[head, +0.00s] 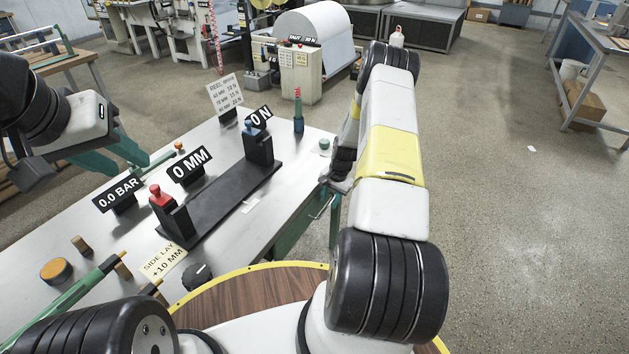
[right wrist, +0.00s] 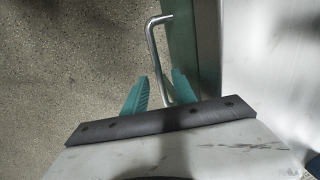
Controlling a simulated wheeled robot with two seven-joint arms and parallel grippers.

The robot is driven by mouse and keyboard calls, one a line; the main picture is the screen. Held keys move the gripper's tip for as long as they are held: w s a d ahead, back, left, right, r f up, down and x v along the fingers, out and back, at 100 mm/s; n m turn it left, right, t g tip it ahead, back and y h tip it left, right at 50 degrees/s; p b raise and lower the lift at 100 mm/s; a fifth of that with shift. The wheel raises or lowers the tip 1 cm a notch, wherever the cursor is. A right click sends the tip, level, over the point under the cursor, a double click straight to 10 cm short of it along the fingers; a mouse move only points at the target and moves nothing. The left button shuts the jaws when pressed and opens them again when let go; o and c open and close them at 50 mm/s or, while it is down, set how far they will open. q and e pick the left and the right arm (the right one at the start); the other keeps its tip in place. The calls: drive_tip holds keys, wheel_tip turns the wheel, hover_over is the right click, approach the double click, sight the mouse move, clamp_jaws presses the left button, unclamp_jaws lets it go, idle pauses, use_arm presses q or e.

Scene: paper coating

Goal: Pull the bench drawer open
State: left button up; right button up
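The bench (head: 262,190) has a green side with a bent metal drawer handle (head: 322,208). In the right wrist view the handle (right wrist: 153,45) stands out from the green drawer front (right wrist: 181,40). My right gripper (right wrist: 159,75) has its two teal fingers apart, with the handle bar running between them and a gap visible on each side. In the head view my right forearm mostly hides this gripper (head: 326,184) at the bench's right edge. My left gripper (head: 134,165) is over the bench's far left part, teal fingers apart and empty.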

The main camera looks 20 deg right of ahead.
drive_tip(key=shift+a+f, duration=0.1)
drive_tip(key=shift+f, duration=0.25)
clamp_jaws()
drive_tip(key=shift+w, duration=0.1)
idle(1.1)
